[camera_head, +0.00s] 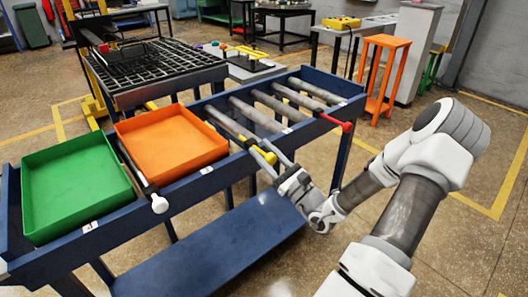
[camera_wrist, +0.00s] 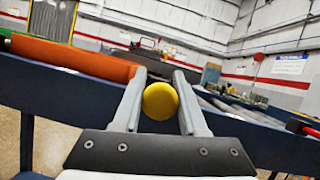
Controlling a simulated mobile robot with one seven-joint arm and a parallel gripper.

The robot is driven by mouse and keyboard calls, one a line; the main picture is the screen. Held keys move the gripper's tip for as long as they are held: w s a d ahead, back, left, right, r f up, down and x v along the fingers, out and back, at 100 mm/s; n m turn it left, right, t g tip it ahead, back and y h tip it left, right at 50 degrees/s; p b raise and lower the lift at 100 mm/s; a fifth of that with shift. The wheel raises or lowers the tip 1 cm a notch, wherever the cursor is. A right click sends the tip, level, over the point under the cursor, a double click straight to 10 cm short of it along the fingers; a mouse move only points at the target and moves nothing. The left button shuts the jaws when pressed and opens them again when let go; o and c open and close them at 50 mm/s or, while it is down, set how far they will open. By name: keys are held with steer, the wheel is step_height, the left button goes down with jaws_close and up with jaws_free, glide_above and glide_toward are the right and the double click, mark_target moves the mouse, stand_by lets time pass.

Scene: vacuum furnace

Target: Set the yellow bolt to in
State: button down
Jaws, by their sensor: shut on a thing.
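The yellow bolt (camera_head: 270,157) is a rod with a round yellow knob at the front rail of the blue roller table. Its knob shows large in the wrist view (camera_wrist: 160,101), between the two fingers. My gripper (camera_head: 268,150) is at the front edge of the table and is shut on the yellow bolt; in the wrist view the fingers (camera_wrist: 160,82) stand on both sides of the knob. The bolt's rod runs back across the table, beside the orange tray, and is partly hidden by the knob and fingers.
The blue roller table (camera_head: 130,227) carries a green tray (camera_head: 38,207), an orange tray (camera_head: 172,138) and bare rollers (camera_head: 257,115). A white-knobbed bolt (camera_head: 159,204) and a red-knobbed bolt (camera_head: 347,127) stick out from its front. An orange stool (camera_head: 383,75) stands behind.

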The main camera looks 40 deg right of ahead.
mark_target(255, 147)
steer(key=shift+w+a+p, duration=0.15)
steer(key=shift+w+p, duration=0.55)
steer(key=shift+w, duration=1.15)
steer(key=shift+c, duration=2.2)
jaws_free()
steer(key=v, duration=1.7)
steer(key=shift+s+p, duration=0.2)
steer(key=shift+p, duration=0.2)
